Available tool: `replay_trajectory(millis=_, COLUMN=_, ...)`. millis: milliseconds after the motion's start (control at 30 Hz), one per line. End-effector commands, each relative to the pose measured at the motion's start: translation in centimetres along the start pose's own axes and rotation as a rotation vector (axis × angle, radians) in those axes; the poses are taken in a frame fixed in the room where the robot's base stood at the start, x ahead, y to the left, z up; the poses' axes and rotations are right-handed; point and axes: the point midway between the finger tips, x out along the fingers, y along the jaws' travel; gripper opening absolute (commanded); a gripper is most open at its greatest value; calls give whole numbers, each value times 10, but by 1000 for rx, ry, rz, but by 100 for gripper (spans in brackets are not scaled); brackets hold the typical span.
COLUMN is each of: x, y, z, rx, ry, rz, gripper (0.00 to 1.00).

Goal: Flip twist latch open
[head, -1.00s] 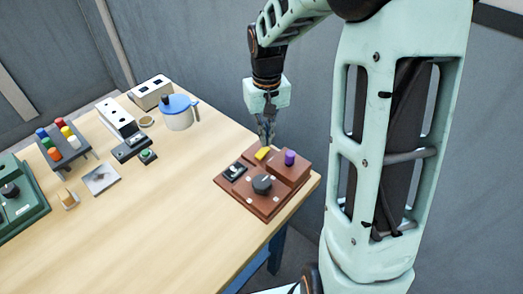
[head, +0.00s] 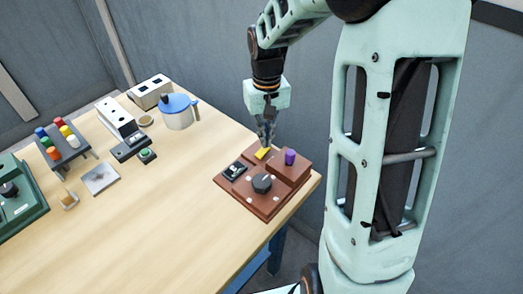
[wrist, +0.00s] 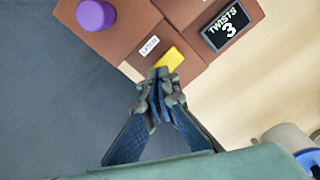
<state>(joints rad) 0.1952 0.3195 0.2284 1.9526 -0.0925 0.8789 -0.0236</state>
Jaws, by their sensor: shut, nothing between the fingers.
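The brown control box (head: 270,201) sits at the table's right corner. Its yellow latch (head: 262,153) lies on the far side of the box, and it also shows in the wrist view (wrist: 170,58) beside a small label reading "LATCH". My gripper (head: 267,145) is over that far edge, pointing down, with its fingers together. In the wrist view the fingertips (wrist: 160,77) are at the near end of the yellow latch, touching it or just short of it; I cannot tell which. Nothing is held.
The box also carries a purple knob (head: 290,157), a dark dial (head: 262,183) and a display (wrist: 228,26) reading "TWISTS 3". A white and blue pitcher (head: 178,115) stands further left. A rack of coloured pieces (head: 62,145) is at the far left.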

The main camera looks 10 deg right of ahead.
Motion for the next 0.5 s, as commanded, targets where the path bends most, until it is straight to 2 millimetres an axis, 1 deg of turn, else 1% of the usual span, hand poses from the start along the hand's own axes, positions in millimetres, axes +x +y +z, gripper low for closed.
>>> replay_trajectory(millis=500, x=9, y=0, z=0, rx=0, ry=-1, rz=0, gripper=0)
